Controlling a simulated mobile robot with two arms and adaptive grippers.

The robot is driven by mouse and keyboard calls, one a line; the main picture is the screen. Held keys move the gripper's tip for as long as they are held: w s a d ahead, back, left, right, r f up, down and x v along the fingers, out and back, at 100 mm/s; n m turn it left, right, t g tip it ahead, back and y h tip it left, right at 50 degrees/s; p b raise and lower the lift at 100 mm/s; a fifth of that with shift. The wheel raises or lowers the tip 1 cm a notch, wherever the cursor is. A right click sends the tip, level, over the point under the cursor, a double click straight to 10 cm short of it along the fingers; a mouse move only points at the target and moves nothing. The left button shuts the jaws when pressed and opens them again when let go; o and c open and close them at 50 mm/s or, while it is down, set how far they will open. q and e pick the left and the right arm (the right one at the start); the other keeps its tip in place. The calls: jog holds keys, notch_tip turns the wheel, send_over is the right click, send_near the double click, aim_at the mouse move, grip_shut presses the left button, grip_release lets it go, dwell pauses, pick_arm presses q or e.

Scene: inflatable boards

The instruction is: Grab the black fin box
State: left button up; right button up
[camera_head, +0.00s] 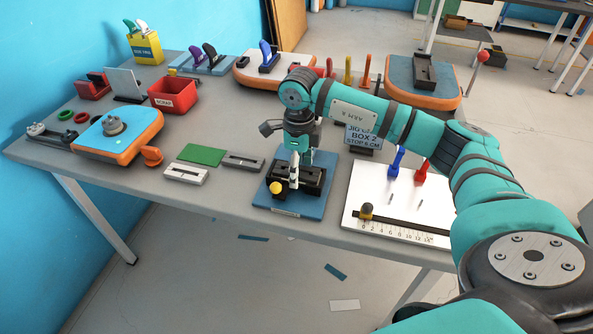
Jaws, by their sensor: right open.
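A black fin box (313,177) with a long shape sits on a blue plate (293,206) at the table's front middle. A yellow knob stands at its left end. My right gripper (298,168) points down right over this black piece, and its fingers partly hide it. The gripper is open; I cannot tell whether the fingers touch the piece. Another dark box-like piece (425,70) lies on the blue and orange board at the back right. My left gripper is not in view.
A grey fin box (243,162), a pale one (186,173) and a green pad (202,155) lie to the left. A white ruler board (400,205) with blue and red handles is to the right. A sign (363,138) stands behind. A red bin (173,95) is farther left.

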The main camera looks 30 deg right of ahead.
jog(key=c, duration=1.3)
jog(key=shift+r, duration=0.2)
